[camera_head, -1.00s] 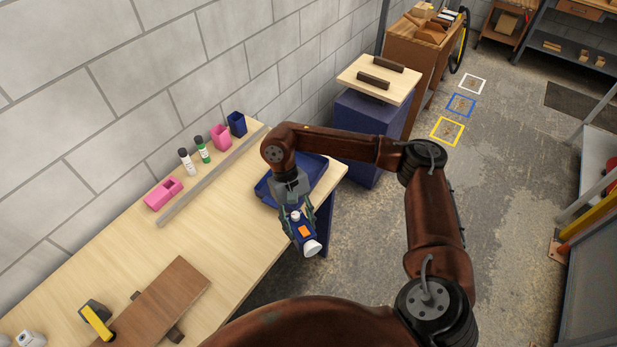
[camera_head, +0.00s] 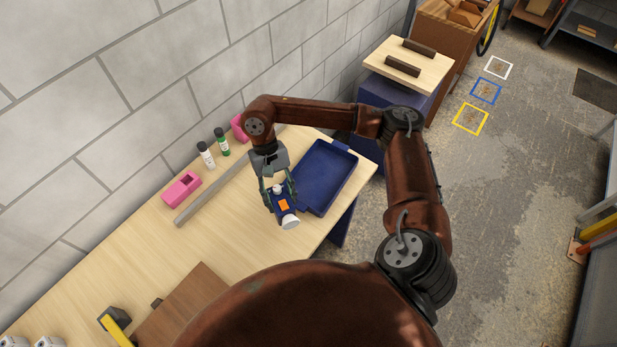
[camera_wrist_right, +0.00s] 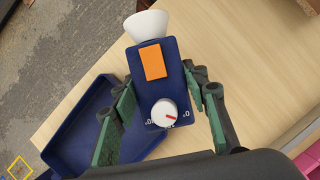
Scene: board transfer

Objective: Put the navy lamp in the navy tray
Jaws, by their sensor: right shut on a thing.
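The navy lamp (camera_head: 285,209) has a white conical head, an orange patch and a white knob. My right gripper (camera_head: 279,194) is shut on it and holds it just left of the navy tray's near end, over the bench side. The lamp also shows in the right wrist view (camera_wrist_right: 172,92), between the two fingers of the gripper (camera_wrist_right: 165,110). The navy tray (camera_head: 333,168) lies on the bench near its right end and looks empty where visible. In the right wrist view part of the tray (camera_wrist_right: 75,125) shows to the left of the lamp. My left gripper is not in view.
On the wooden bench (camera_head: 225,235) are a grey metal bar (camera_head: 205,197), a pink box (camera_head: 181,189), a white bottle (camera_head: 206,155) and a green bottle (camera_head: 222,142). A brown board (camera_head: 197,305) and a yellow-handled tool (camera_head: 117,328) lie at the near left. A wall runs behind.

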